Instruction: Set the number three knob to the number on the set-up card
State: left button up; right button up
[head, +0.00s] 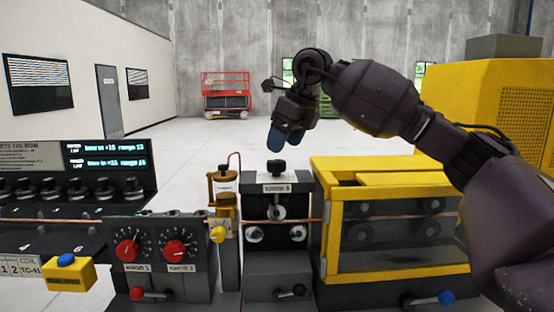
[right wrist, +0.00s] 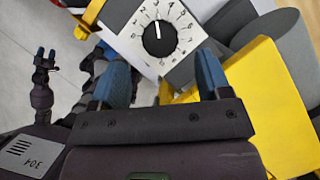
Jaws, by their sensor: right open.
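The number three knob (head: 277,167) is black and sits on top of a dark grey box with a white label that seems to read number 3. In the right wrist view the knob (right wrist: 160,38) is on a white numbered dial (right wrist: 137,51); its white mark points up, seemingly near the 4. My right gripper (head: 287,138) is open and empty, above the knob and apart from it. Its blue fingers also show in the right wrist view (right wrist: 160,82). My left gripper (right wrist: 45,58) is small at the left there. I cannot identify a set-up card with certainty.
Two red knobs (head: 127,251) (head: 175,250) are on the panel to the left. A brass-coloured oiler-like cylinder (head: 224,185) stands close left of the box. A yellow-framed enclosure (head: 388,166) stands close on the right. A partly cut-off tag (head: 20,266) is at the lower left.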

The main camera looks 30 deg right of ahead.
aim_at(277, 161)
jog(key=shift+x, duration=2.65)
jog(key=c, duration=0.9)
